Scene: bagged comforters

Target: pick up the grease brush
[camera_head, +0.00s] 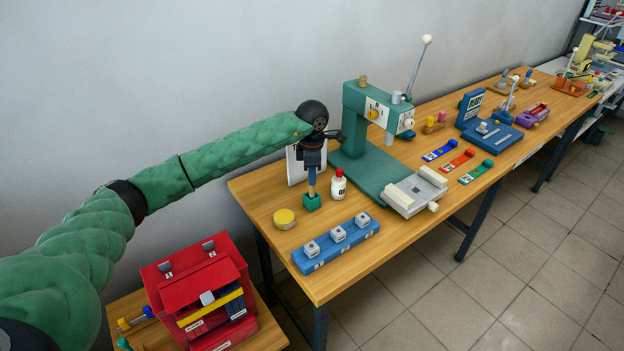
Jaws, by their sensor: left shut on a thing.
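The grease brush (312,177) stands upright near the back left of the wooden workbench. My right gripper is not in view.
A white bottle with a red cap (338,184) stands close right of the brush. A yellow tin (284,219) and a blue rail with grey blocks (336,244) lie in front. A green press (362,130) stands right. A red toolbox (200,290) sits lower left.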

